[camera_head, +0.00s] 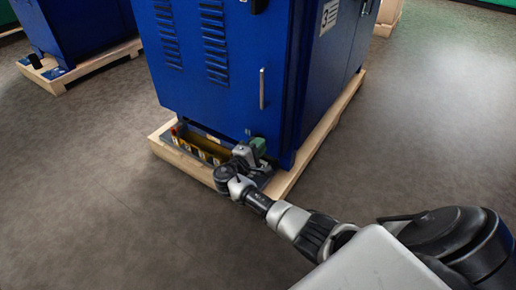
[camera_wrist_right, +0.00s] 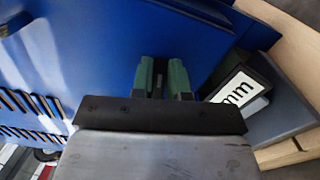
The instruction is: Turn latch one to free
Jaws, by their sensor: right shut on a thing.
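My right gripper (camera_head: 256,148) is low at the front of the blue cabinet (camera_head: 210,75), near its bottom right corner. In the right wrist view its two green fingers (camera_wrist_right: 161,78) point at the blue face. My left gripper is not in view.
A yellow-black striped bar (camera_head: 205,150) with a red end lies under the cabinet, on a wooden pallet (camera_head: 325,125). A black-and-white label (camera_wrist_right: 236,88) is beside the fingers. Another blue cabinet (camera_head: 80,25) stands at the left. Open grey floor (camera_head: 90,200) lies in front.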

